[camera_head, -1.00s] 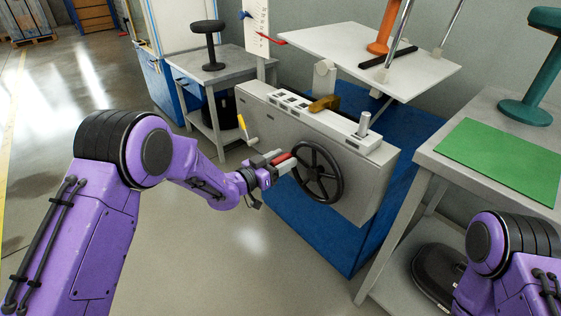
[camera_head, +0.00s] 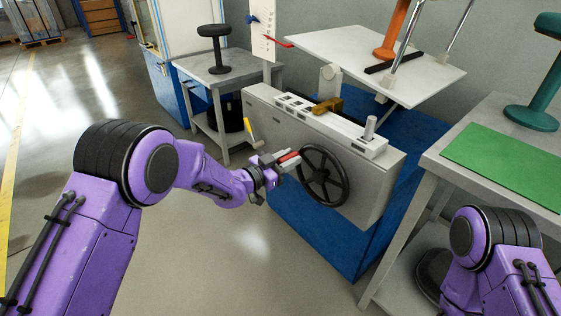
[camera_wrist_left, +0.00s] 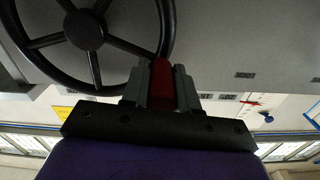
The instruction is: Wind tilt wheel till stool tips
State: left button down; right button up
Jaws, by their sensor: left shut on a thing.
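The black spoked tilt wheel (camera_head: 345,183) is on the front of the grey machine housing (camera_head: 372,190). Its red handle (camera_head: 290,156) is at the wheel's upper left. My left gripper (camera_head: 284,160) is shut on this handle. In the left wrist view the red handle (camera_wrist_left: 161,84) is between the two fingers (camera_wrist_left: 160,92), beside the wheel rim (camera_wrist_left: 168,30). The orange stool (camera_head: 392,38) stands on the white platform (camera_head: 335,52), which looks tilted; the stool's top is cut off by the frame. My right gripper is out of view.
A scale board (camera_head: 262,22) with a red pointer stands behind the housing. A yellow-handled crank (camera_head: 249,130) is left of the wheel. A black stool (camera_head: 215,50) is on the left table. A green mat (camera_head: 505,165) and teal stool (camera_head: 535,85) are on the right table.

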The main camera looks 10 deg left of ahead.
pick_arm(q)
jog(key=c, duration=0.9)
grip_release()
jog(key=shift+o, duration=0.2)
jog(key=p+v, duration=0.1)
jog(key=v, duration=0.9)
jog(key=shift+s+a, duration=0.2)
jog(key=shift+s, duration=0.05)
